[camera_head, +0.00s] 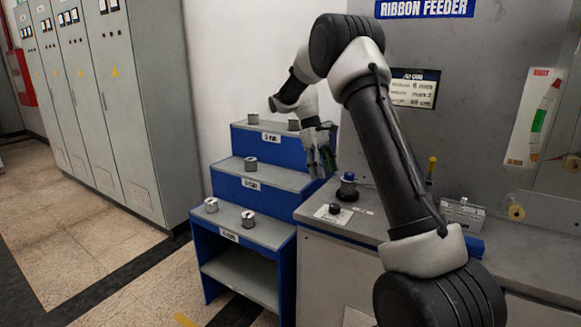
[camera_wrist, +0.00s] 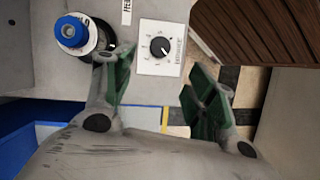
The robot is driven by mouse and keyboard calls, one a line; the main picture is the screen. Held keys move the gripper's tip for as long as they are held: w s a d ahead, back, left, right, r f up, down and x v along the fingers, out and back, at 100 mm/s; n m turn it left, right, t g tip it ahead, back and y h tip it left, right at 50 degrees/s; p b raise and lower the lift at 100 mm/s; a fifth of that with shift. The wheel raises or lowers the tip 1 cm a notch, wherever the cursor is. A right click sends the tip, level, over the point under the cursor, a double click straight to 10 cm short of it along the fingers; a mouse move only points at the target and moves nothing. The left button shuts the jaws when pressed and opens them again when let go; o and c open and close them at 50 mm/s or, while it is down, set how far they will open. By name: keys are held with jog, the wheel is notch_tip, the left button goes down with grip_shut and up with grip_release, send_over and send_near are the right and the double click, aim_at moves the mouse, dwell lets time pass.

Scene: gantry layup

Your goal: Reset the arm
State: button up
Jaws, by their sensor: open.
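My arm reaches up and over from the lower right in the head view. My gripper (camera_head: 322,158) hangs near the edge of the machine's counter, beside the blue stepped rack (camera_head: 230,190). In the wrist view my gripper (camera_wrist: 165,90) has its two green-padded fingers spread apart with nothing between them. Beyond the fingers is a white dial plate with a black knob (camera_wrist: 160,47). A spool with a blue top (camera_wrist: 72,32) sits on the counter to the left of the fingers, and it also shows in the head view (camera_head: 347,187).
The rack holds several metal spools, such as one on the lowest step (camera_head: 248,219) and one on the middle step (camera_head: 251,164). The ribbon feeder panel (camera_head: 440,130) stands behind the counter. Grey cabinets (camera_head: 125,110) line the left. Tiled floor (camera_head: 60,240) is open at lower left.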

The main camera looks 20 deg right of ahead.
jog(key=s+a+f+m, duration=0.1)
jog(key=s+f+m, duration=0.15)
jog(key=s, duration=0.25)
jog(key=s+a+r+m+t+y, duration=0.1)
jog(key=s+r+t, duration=0.3)
jog(key=s, duration=1.1)
jog(key=s+a+r+m+t+y, duration=0.1)
jog(key=s+a+r+m+t, duration=0.1)
jog(key=s+r, duration=0.7)
jog(key=shift+s+a+t, duration=0.55)
jog(key=shift+s+t, duration=0.55)
jog(key=shift+s, duration=2.15)
